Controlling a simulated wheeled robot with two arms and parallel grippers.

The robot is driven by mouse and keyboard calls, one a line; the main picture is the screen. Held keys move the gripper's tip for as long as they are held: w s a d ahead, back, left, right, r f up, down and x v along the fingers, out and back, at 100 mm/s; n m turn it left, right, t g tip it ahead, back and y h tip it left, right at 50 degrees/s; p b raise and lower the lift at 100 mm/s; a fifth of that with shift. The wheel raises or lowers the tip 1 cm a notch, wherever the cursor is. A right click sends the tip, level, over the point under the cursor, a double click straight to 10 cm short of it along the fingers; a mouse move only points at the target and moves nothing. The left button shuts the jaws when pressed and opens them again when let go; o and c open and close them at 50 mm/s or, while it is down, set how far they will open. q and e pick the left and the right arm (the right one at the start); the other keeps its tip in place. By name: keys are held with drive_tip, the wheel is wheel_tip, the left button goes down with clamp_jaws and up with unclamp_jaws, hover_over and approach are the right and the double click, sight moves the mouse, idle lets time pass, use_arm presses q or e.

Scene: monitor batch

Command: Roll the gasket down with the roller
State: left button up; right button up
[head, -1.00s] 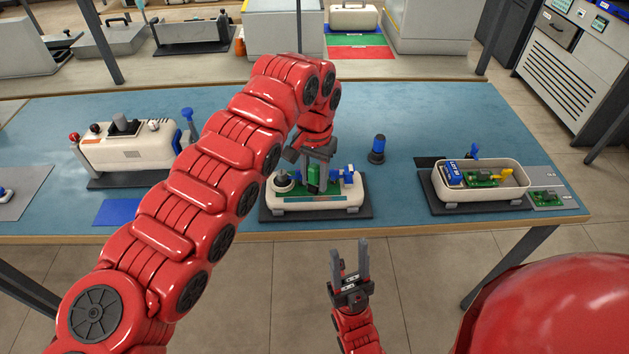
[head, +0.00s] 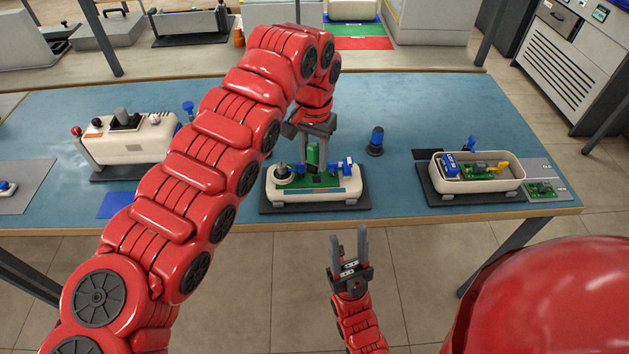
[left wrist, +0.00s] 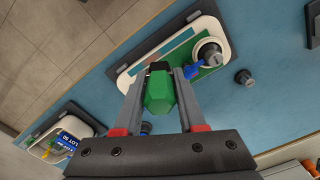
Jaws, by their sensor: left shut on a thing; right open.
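My left gripper (head: 313,162) is shut on a green-handled tool with a dark end, which I take to be the roller (head: 312,153). It also shows in the left wrist view (left wrist: 158,92) between the fingers. The roller is upright over a cream housing (head: 315,196) with a green board inside; I cannot tell if its lower end touches. A grey round knob and a blue part sit at the housing's ends. I cannot make out the gasket clearly. My right gripper (head: 349,248) is open and empty, in front of the table's front edge.
A blue and black post (head: 375,141) stands on the table right of the housing. A cream tray (head: 510,189) with a blue box and green board is at the right. A cream machine (head: 125,149) stands left, partly behind my left arm.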

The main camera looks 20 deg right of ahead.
sight(314, 171)
use_arm(q)
clamp_jaws()
drive_tip(key=shift+f, duration=0.15)
wheel_tip(314, 171, down, 4)
drive_tip(key=b, duration=0.2)
drive_tip(key=shift+b, duration=0.3)
drive_tip(key=shift+f+b, duration=0.3)
drive_tip(key=shift+f, duration=0.55)
drive_tip(key=shift+f, duration=0.45)
